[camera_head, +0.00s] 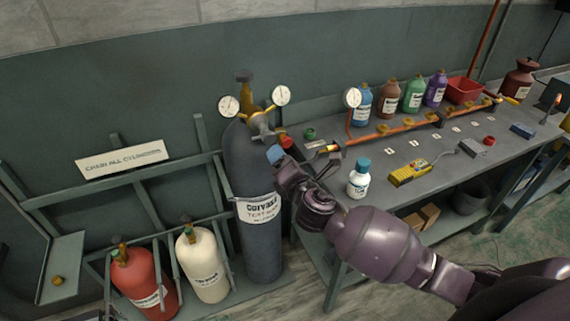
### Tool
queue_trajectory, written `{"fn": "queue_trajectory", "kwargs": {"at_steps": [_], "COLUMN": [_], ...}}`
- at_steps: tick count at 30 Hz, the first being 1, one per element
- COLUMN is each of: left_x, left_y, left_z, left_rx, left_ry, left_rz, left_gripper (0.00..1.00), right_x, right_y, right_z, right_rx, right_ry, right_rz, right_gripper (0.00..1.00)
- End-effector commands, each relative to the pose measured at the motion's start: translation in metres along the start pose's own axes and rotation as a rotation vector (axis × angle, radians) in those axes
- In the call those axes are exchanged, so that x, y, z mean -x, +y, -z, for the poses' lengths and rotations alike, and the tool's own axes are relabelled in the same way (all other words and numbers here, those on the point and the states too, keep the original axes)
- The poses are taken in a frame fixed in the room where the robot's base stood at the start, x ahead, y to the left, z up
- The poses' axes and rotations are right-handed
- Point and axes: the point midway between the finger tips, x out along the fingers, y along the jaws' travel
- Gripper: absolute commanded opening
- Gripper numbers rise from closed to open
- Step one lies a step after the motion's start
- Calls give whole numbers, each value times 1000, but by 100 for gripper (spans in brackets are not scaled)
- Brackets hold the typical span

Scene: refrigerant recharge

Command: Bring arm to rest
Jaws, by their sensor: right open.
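My right arm (380,243) reaches in from the lower right. Its gripper (282,165) is at the front right of the tall dark grey cylinder (258,243), just below the regulator with two dial gauges (262,125). The gripper is open; the space between its fingers is hard to make out. A small blue part (275,154) shows at the fingertips, and I cannot tell whether they touch it. My left gripper is not in view.
The grey workbench (440,160) carries a white bottle with a blue cap (359,180), a yellow meter (409,173), copper piping with valves, several coloured bottles and a red bin (464,90). A red cylinder (143,283) and a cream cylinder (203,265) stand in the rack at left.

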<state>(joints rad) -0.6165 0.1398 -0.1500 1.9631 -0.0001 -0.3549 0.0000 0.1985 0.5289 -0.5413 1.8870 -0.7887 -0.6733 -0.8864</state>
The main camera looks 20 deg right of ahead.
Motion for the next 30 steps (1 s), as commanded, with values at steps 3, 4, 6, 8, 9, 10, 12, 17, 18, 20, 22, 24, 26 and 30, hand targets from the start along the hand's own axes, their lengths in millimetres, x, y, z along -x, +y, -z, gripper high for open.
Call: {"fn": "queue_trajectory", "kwargs": {"at_steps": [3, 4, 6, 8, 9, 10, 12, 17, 18, 20, 22, 24, 26, 30], "left_x": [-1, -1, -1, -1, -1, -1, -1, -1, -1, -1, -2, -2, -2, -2], "left_y": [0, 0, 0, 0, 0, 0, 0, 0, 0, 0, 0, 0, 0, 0], "left_z": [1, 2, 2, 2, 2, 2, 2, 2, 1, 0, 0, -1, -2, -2], "left_rx": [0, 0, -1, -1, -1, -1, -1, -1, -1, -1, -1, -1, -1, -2], "left_ry": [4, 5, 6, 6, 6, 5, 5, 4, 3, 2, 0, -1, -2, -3], "left_rz": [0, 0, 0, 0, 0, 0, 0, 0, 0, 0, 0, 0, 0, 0], "left_gripper": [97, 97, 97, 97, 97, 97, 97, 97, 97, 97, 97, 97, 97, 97], "right_x": [8, 9, 10, 11, 11, 11, 11, 10, 10, 10, 10, 10, 10, 9], "right_y": [0, 0, 0, 0, 0, 0, 0, 0, 0, 0, 1, 2, 2, 7], "right_z": [0, 0, 0, 0, 0, 0, 0, 0, 0, 0, 0, 2, 5, 10], "right_rx": [0, 0, 0, 0, 0, 0, 0, 0, 0, -5, -32, -86, -166, -414], "right_ry": [0, 0, 0, 0, 0, 0, 0, 0, 0, 0, 1, 11, 33, 97], "right_rz": [-1, 0, 0, 0, 0, 0, 0, 0, 0, 0, -2, -7, -9, -5], "right_gripper": [61, 61, 61, 61, 61, 61, 61, 61, 61, 61, 61, 61, 61, 61]}}
